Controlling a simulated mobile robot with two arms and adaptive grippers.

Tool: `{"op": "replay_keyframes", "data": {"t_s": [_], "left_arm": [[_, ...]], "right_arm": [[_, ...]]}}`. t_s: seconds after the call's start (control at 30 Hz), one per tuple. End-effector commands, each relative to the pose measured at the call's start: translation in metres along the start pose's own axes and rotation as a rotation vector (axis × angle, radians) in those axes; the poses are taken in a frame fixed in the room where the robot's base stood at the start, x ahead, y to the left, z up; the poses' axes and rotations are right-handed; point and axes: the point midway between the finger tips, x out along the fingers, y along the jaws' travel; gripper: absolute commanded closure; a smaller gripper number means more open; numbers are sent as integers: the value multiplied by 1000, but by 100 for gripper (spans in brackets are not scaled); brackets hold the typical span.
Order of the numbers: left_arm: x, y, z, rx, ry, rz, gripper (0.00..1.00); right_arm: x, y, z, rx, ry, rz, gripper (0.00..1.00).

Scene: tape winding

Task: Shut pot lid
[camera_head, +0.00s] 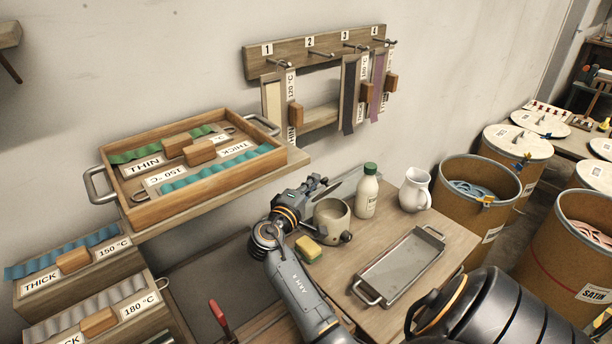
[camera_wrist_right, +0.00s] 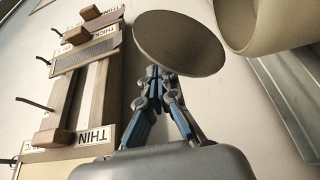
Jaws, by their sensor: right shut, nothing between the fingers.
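The beige pot (camera_head: 332,222) stands on the wooden table beside the milk bottle, with a small dark round part low on its front. In the right wrist view the curved pale body at the top right looks like the pot (camera_wrist_right: 285,18). A dark round disc, apparently the pot lid (camera_wrist_right: 180,42), shows there tilted up, just beyond my right fingertips. I cannot make it out clearly in the head view. My right gripper (camera_head: 310,187) is shut and empty at the pot's back left; its fingers (camera_wrist_right: 160,72) reach the disc's lower edge, contact unclear. My left gripper is not in view.
A green-capped bottle (camera_head: 367,192) and a white jug (camera_head: 415,190) stand right of the pot. A yellow-green sponge (camera_head: 308,249) and a metal tray (camera_head: 401,267) lie in front. A wooden tray (camera_head: 292,158) on a shelf is at the left; a peg rack (camera_head: 290,53) hangs behind.

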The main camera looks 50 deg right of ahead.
Motion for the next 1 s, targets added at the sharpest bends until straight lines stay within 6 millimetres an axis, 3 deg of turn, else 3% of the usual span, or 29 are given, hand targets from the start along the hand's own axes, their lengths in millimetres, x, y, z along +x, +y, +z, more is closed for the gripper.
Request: {"op": "replay_keyframes", "data": {"t_s": [0.5, 1.0], "left_arm": [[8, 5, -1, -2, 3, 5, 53], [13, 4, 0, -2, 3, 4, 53]], "right_arm": [[-13, -10, 29, -1, 0, -1, 100], [-18, -16, 40, -1, 1, 0, 100]]}}
